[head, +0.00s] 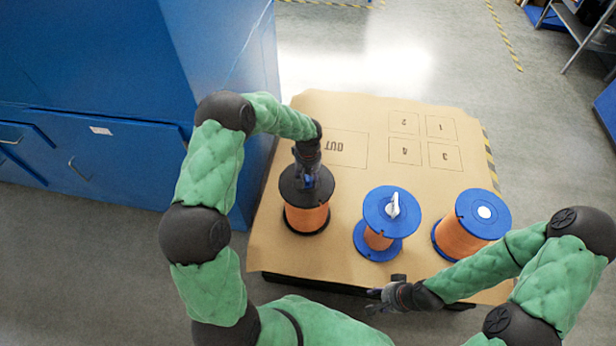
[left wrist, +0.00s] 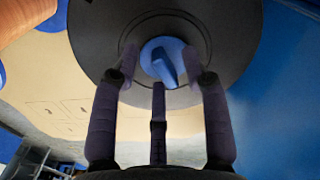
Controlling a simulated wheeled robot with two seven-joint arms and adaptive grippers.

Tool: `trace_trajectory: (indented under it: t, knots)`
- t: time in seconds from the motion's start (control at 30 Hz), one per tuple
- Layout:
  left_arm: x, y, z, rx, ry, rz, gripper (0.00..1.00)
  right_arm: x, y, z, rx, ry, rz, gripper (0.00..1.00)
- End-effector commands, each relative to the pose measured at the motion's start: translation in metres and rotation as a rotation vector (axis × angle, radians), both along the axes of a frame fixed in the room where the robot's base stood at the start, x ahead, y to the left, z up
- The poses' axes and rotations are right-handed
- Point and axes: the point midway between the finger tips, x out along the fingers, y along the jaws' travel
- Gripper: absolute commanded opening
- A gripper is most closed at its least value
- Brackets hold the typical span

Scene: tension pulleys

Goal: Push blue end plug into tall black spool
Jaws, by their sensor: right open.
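The tall black spool (head: 307,215) stands upright at the table's left, with black flanges and an orange winding. In the left wrist view its black top flange (left wrist: 228,35) fills the upper middle. The blue end plug (left wrist: 163,62), a round disc with a raised fin, is at the flange's centre; its seating depth cannot be told. My left gripper (head: 307,180) is directly above the spool, pointing down. In the left wrist view its fingers (left wrist: 162,75) straddle the plug; whether they touch it is unclear. My right gripper (head: 374,300) is open and empty at the table's front edge.
A blue-flanged spool (head: 378,241) with a white piece on top stands at the middle front. Another blue-flanged orange spool (head: 461,240) is to its right. The brown table (head: 355,112) has marked squares and is clear at the back. A blue cabinet (head: 110,160) stands at the left.

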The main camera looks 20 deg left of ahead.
Motion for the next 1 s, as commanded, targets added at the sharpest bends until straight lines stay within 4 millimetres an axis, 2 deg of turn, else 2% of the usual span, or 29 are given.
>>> trace_trajectory:
  t: [0.27, 0.37, 0.7, 0.83, 1.0]
  knots:
    - [0.001, 0.000, 0.006, 0.000, -0.002, 0.000, 0.46, 0.000, 0.000, 0.000, 0.000, 0.000, 0.000, 0.42]
    - [0.002, 0.000, 0.019, 0.001, -0.004, 0.001, 0.46, 0.000, 0.000, 0.000, 0.000, 0.000, 0.000, 0.42]
    - [0.001, 0.000, 0.085, 0.001, -0.004, 0.000, 0.46, 0.000, 0.000, 0.000, 0.000, 0.000, 0.000, 0.42]
    - [0.001, 0.000, 0.103, 0.001, -0.003, 0.000, 0.46, 0.000, 0.000, 0.000, 0.000, 0.000, 0.000, 0.42]
    - [0.001, -0.001, 0.117, 0.001, -0.001, 0.000, 0.46, 0.000, 0.000, 0.000, 0.000, 0.000, 0.000, 0.42]
